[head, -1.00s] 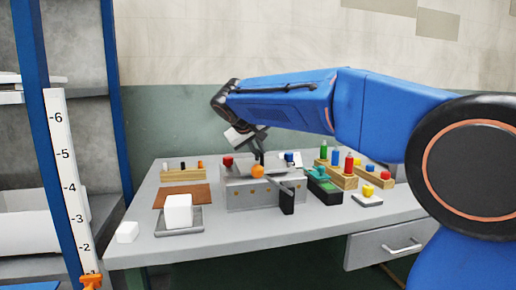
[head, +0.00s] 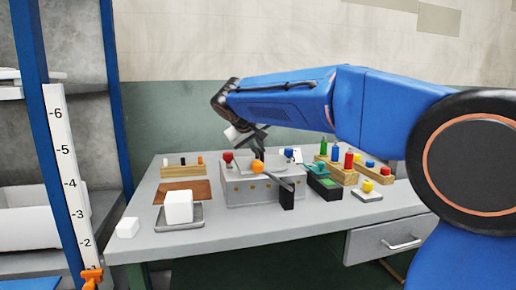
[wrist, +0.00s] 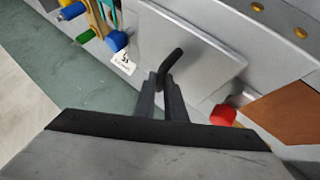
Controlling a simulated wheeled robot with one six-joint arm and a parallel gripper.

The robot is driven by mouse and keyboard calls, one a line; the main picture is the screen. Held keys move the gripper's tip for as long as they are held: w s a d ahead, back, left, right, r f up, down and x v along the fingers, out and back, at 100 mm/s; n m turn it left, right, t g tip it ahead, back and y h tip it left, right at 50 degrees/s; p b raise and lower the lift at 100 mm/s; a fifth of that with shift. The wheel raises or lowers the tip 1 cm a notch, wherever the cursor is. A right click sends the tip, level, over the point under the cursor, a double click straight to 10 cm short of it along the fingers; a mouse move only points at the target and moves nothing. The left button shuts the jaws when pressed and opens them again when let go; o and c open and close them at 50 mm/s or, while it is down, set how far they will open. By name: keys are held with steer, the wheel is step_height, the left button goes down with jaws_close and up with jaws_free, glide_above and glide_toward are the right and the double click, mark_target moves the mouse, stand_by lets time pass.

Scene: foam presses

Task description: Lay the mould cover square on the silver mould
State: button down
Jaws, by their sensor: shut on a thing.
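The mould cover is a thin grey plate (wrist: 190,50) with a bent black handle (wrist: 169,68). My gripper (wrist: 163,90) is shut on that handle in the wrist view. The silver mould (head: 262,190) is a metal block on the bench with studs on its front; my gripper (head: 258,153) is over its top in the head view. The cover lies over the mould's top, its long edge looking roughly parallel to the mould's edge in the wrist view. I cannot tell whether it touches the mould.
A lever with an orange ball (head: 257,166) stands before the mould. A red knob (head: 227,157) and a blue knob (head: 289,154) flank its top. Racks of coloured pegs (head: 340,170) stand right; a white block (head: 179,206) on a tray and a brown mat (head: 190,190) lie left.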

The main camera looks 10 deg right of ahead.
steer(key=c, duration=1.7)
jaws_free()
steer(key=shift+c, duration=0.2)
steer(key=shift+f, duration=0.1)
